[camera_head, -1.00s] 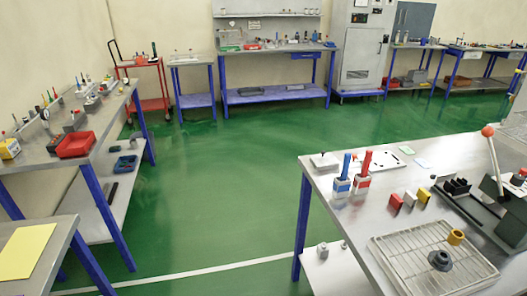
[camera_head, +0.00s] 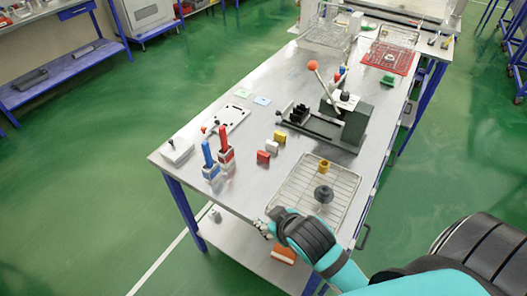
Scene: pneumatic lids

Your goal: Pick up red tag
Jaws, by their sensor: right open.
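A small upright red block, the likeliest red tag (camera_head: 263,156), stands on the metal workbench (camera_head: 225,192) in the head view. It is in a short row with a white block (camera_head: 271,147) and a yellow block (camera_head: 280,136). My right gripper (camera_head: 266,226) is at the bench's near edge, below the red block in the picture and apart from it. It is open, and nothing shows in it. Its fingertips are small and partly unclear. My left gripper is out of view.
A wire rack (camera_head: 292,190) with a dark knob (camera_head: 323,194) and a yellow ring (camera_head: 323,166) lies right of the blocks. Blue (camera_head: 207,154) and red (camera_head: 224,142) handled tools stand left. A lever press (camera_head: 343,123) is behind. Bare bench lies between blocks and gripper.

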